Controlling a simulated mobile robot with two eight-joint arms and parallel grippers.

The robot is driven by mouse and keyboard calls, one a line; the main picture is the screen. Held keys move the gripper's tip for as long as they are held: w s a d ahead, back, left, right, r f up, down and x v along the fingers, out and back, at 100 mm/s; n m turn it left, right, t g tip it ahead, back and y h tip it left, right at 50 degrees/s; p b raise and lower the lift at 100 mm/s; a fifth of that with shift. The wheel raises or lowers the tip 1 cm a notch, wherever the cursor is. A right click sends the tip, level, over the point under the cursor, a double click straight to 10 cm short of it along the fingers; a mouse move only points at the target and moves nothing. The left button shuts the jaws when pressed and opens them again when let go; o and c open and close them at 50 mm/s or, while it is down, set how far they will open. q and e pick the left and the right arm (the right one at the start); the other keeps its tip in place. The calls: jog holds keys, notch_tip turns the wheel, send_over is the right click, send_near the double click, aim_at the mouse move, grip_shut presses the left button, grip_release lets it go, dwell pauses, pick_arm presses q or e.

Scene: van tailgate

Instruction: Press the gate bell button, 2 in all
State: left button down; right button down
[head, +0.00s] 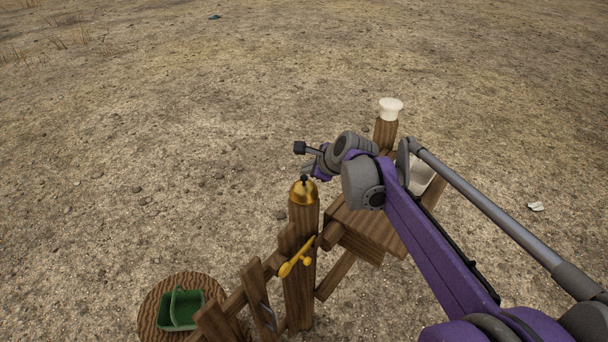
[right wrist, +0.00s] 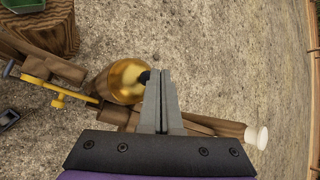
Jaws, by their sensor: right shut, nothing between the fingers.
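The gate bell is a gold dome (head: 304,193) on top of a wooden post, with a small black button (head: 304,179) at its crown. In the right wrist view the bell (right wrist: 122,84) lies just left of my fingers, and the dark button (right wrist: 144,77) shows beside their tips. My right gripper (head: 308,171) is shut and empty, pointing down just above and beside the button. It also shows in the right wrist view (right wrist: 161,72). I cannot tell whether the fingertips touch the button. My left gripper is not in view.
A yellow latch handle (head: 296,258) sits on the wooden gate below the bell. A green basket (head: 181,309) stands on a stump (head: 150,318) at lower left. A white-capped post (head: 390,108) and a wooden box (head: 366,230) stand to the right. Open ground lies beyond.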

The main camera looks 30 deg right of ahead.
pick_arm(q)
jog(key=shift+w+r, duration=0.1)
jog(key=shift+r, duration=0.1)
pick_arm(e)
jog(key=shift+r, duration=0.25)
